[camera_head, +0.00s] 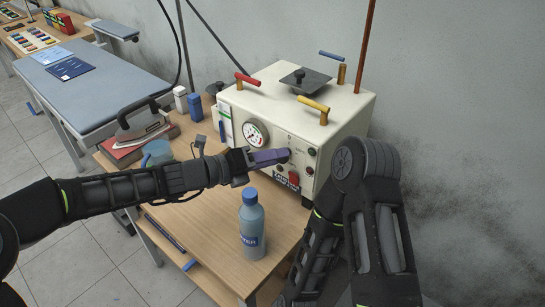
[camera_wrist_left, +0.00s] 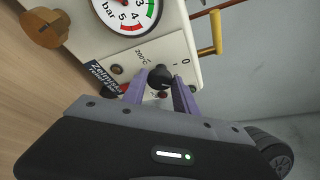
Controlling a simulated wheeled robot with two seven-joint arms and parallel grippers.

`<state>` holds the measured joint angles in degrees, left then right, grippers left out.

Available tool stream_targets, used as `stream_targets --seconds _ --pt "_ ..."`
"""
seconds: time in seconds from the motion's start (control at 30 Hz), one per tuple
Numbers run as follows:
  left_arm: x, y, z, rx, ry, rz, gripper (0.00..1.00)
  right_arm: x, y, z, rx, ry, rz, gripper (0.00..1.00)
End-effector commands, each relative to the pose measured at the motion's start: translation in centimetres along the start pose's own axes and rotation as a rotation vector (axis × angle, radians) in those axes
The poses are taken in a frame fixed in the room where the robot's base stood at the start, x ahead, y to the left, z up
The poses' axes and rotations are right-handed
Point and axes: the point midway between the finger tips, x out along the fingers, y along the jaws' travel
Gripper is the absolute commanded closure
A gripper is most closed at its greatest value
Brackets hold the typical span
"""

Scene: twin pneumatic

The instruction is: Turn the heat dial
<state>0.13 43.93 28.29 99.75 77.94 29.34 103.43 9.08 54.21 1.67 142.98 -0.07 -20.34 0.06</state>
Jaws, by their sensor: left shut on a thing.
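The heat dial (camera_wrist_left: 160,78) is a small black round knob on the front panel of the cream machine (camera_head: 335,118). In the left wrist view it sits between the purple fingertips of my left gripper (camera_wrist_left: 161,88), with "200°C" and "0" printed beside it. In the head view my left gripper (camera_head: 284,156) reaches the panel from the left and its fingers cover most of the dial. The fingers are closed on the knob. My right arm is folded at the right in the head view; its gripper cannot be made out.
A pressure gauge (camera_head: 255,133) sits left of the dial, and a red switch (camera_head: 293,179) below it. A water bottle (camera_head: 252,225) stands on the wooden table in front. An iron (camera_head: 143,120) and a blue mug (camera_head: 157,152) are to the left. Coloured handles top the machine.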

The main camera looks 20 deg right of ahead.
Motion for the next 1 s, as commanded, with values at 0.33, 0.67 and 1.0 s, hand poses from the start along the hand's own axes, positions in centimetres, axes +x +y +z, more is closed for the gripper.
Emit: stream_targets --seconds 0.33,0.67,1.0 --pt "-0.01 0.04 -0.01 0.000 0.000 0.001 1.00 0.00 0.00 0.00 0.000 0.000 0.000 0.63" --pt "0.01 -0.02 -0.07 0.045 0.001 0.019 1.00 0.10 0.04 0.00 0.000 0.000 0.000 0.63" --pt "0.04 -0.16 -0.15 0.230 0.000 0.095 1.00 0.86 0.34 -0.01 0.000 0.000 0.000 0.63"
